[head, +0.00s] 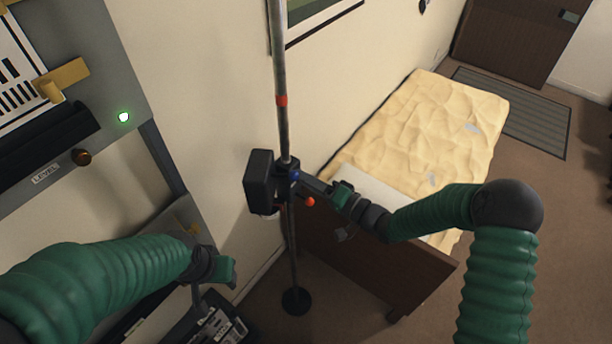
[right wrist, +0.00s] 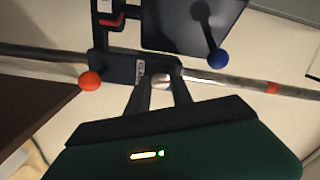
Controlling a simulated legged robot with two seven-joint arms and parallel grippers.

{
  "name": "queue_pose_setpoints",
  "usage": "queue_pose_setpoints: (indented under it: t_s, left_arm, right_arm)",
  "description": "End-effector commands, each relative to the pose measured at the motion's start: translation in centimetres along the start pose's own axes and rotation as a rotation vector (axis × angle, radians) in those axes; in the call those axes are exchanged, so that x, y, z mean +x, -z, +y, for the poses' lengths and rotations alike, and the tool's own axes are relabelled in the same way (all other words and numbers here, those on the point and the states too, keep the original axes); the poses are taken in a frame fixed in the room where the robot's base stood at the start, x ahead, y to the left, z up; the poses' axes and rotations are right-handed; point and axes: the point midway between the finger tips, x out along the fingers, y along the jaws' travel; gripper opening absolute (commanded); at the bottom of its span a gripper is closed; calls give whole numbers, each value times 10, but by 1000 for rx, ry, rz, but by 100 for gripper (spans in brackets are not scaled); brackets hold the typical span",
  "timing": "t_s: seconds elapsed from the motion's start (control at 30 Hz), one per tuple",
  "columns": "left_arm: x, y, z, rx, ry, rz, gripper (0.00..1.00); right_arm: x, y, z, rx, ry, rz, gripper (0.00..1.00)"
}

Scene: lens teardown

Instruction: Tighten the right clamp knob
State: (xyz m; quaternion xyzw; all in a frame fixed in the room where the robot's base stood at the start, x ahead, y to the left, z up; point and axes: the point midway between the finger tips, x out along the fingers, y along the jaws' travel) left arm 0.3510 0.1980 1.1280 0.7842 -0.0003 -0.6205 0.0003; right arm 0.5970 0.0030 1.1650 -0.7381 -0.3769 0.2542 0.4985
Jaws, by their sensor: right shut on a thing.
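The clamp (head: 287,174) sits on a vertical pole (head: 281,125) and carries a dark box (head: 259,181). In the right wrist view the clamp (right wrist: 122,68) is a dark labelled block, with a small silver knob (right wrist: 161,82) on its near face. My right gripper (right wrist: 161,88) is shut on this knob, one finger on each side. In the head view my right gripper (head: 308,183) reaches the clamp from the right and hides the knob. My left gripper (head: 226,270) hangs at the lower left, away from the clamp; its fingers cannot be made out.
An orange ball-ended lever (right wrist: 90,80) and a blue one (right wrist: 217,58) flank the knob. A grey panel (head: 115,70) with a green light stands at left. A bed (head: 425,130) with a brown end board (head: 370,260) is at right. The pole's round base (head: 296,301) rests on the floor.

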Motion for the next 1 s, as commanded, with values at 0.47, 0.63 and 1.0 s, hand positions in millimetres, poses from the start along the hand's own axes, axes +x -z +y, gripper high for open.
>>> queue_pose_setpoints:
  t_s: [0.47,0.63,1.0]
  left_arm:
    - [-8,2,0,0,0,0,45]
    - [-8,2,0,0,0,0,45]
    - [-8,2,0,0,0,0,45]
  right_arm:
    - [-1,3,2,135,-5,6,0]
    - [-1,2,2,138,-5,6,0]
    - [-1,2,2,137,-4,4,49]
